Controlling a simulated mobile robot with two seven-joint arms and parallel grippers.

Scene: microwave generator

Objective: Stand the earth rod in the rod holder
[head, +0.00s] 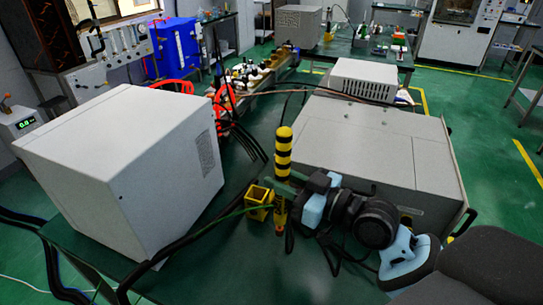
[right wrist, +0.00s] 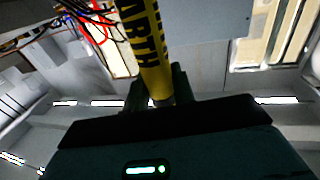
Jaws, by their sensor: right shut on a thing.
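The earth rod (head: 283,152) is upright, with yellow and black bands on its upper part and a yellow lower part. My right gripper (head: 285,183) is shut on it around the middle. In the right wrist view the rod (right wrist: 148,40) shows dark lettering and passes between the fingers (right wrist: 158,88). The rod holder (head: 259,201) is a small yellow open-topped square box on the dark bench. The rod's lower end shows just right of the holder, outside its opening; whether they touch I cannot tell. My left gripper is not in view.
A large pale cabinet (head: 120,170) stands left of the holder, and a wide grey unit (head: 375,150) stands right behind my right arm. Black cables (head: 190,235) and a green wire run along the bench by the holder.

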